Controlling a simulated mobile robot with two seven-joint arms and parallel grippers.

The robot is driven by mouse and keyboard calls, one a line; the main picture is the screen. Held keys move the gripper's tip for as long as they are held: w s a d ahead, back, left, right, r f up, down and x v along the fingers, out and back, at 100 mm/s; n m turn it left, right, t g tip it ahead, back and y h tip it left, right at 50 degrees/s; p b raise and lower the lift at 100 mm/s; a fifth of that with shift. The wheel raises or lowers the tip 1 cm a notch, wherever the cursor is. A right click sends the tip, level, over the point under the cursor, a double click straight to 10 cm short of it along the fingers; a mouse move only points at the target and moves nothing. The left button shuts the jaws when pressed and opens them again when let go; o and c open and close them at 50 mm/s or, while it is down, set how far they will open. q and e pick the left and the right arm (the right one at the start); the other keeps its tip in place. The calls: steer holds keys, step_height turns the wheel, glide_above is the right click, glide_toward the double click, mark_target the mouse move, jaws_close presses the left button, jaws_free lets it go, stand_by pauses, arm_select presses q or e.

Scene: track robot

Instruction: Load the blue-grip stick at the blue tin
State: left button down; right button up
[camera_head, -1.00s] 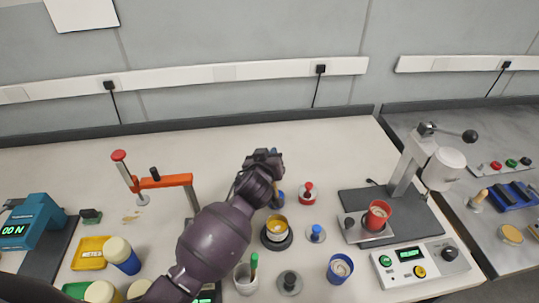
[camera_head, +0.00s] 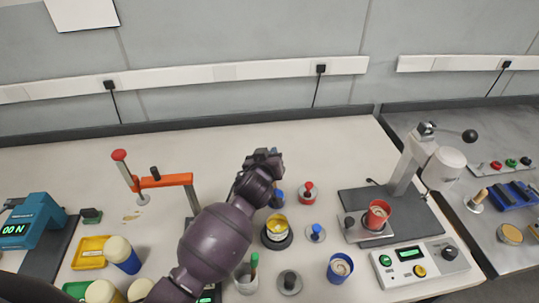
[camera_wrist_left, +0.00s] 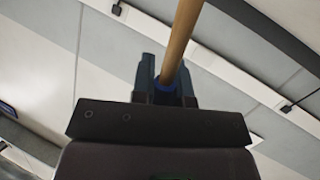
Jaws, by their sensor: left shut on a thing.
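My left gripper (camera_head: 266,160) is raised over the middle of the bench, its fingers mostly hidden behind my own wrist in the head view. In the left wrist view it is shut on the blue-grip stick (camera_wrist_left: 181,40), a pale wooden rod with a blue band between the fingers. The blue tin (camera_head: 340,269) stands upright at the front of the bench, right of my left arm and apart from the gripper. Its top shows a pale filling. My right gripper is out of view.
A yellow tin (camera_head: 276,227) sits on a dark round base beside my arm. A white cup (camera_head: 245,280) holds a green-grip stick. Knobbed weights (camera_head: 308,193) stand nearby. A red tin (camera_head: 378,214) is under the press (camera_head: 407,165). An orange clamp (camera_head: 160,181) stands left.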

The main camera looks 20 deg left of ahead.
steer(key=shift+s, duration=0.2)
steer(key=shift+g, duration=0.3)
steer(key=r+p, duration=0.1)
steer(key=p, duration=0.1)
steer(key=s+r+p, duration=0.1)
steer(key=p, duration=0.1)
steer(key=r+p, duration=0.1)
steer(key=p, duration=0.1)
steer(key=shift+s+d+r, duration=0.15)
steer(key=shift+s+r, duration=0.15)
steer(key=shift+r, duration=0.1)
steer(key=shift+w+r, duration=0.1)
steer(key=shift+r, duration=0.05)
stand_by(0.4)
